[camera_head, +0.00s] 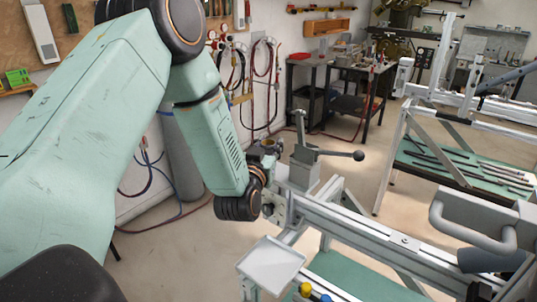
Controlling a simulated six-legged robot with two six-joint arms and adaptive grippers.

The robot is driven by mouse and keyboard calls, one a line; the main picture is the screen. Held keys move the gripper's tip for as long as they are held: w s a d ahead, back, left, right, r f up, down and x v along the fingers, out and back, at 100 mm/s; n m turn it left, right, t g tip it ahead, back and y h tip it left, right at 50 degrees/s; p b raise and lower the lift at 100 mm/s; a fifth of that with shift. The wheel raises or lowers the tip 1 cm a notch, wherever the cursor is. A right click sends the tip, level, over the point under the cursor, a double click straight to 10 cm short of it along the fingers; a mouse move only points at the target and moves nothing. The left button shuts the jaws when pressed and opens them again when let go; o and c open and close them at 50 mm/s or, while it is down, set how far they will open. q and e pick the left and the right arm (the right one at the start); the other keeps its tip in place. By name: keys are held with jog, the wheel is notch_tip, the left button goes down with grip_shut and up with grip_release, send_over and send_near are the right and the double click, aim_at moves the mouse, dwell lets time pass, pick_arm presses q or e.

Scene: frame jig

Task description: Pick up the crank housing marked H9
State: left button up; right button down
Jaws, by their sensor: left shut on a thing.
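My left arm comes in from the left and ends in a dark wrist beside the metal frame jig (375,232). My left gripper (275,208) is at the jig's near left end, mostly hidden by the wrist. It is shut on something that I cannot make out. A grey block with a lever and a black ball knob (310,168) stands upright on the jig just right of the gripper. A small dark cylindrical part (265,148) shows behind the wrist. No H9 marking is readable, so I cannot tell which part is the crank housing. My right gripper is not in view.
A pale tray (271,264) is at the jig's near left, with yellow and blue knobs (305,289) beside it. A thick grey handle (470,235) stands at the right. Another frame (455,110) is behind. The floor left of the jig is mostly clear.

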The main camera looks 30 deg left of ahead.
pick_arm(q)
grip_shut()
jog(key=shift+a, duration=0.1)
